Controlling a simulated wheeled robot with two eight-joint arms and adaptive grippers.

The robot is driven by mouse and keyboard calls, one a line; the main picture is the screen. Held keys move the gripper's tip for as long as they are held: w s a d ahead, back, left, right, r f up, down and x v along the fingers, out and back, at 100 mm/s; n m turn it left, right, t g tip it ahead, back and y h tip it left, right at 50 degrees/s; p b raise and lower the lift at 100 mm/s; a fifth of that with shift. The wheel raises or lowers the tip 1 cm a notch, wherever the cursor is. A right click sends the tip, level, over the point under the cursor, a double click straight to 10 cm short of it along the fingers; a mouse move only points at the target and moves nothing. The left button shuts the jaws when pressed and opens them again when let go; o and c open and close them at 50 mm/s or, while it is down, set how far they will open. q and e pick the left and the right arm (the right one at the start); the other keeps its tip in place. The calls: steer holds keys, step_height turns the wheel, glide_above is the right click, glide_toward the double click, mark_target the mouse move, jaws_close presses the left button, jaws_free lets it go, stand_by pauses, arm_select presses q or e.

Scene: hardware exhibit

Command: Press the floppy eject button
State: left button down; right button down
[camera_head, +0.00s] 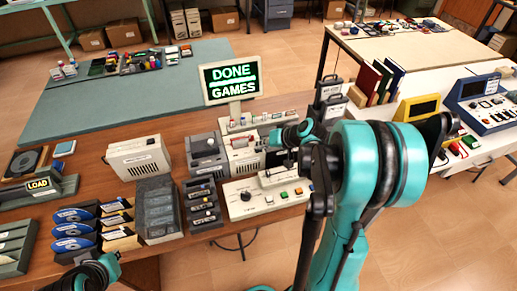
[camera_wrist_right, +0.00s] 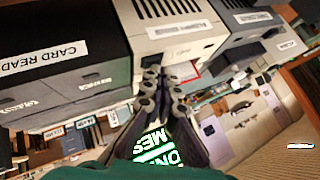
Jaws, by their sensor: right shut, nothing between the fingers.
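My right gripper (camera_head: 272,139) reaches in from the right at the back of the table, close to the front of a beige drive unit (camera_head: 241,157). In the right wrist view its dark fingers (camera_wrist_right: 164,78) meet at the tips, shut and empty, near the lower edge of a beige box (camera_wrist_right: 178,25) with a white label that is hard to read. I cannot tell whether the tips touch anything. A small eject button cannot be made out. My left gripper (camera_head: 98,272) shows in part at the lower left; its fingers are unclear.
A screen (camera_head: 230,79) reading DONE GAMES stands behind the drives. A grey unit (camera_head: 206,155) is left of the beige drive, and a button panel (camera_head: 265,198) lies in front. A dark box labelled CARD READ (camera_wrist_right: 60,60) fills the wrist view's left.

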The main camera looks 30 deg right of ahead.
mark_target(260, 150)
steer(key=shift+r, duration=0.1)
steer(key=shift+r+p, duration=0.65)
steer(key=shift+r, duration=0.05)
steer(key=shift+r, duration=0.1)
step_height(260, 150, up, 5)
steer(key=p, duration=0.4)
stand_by(0.6)
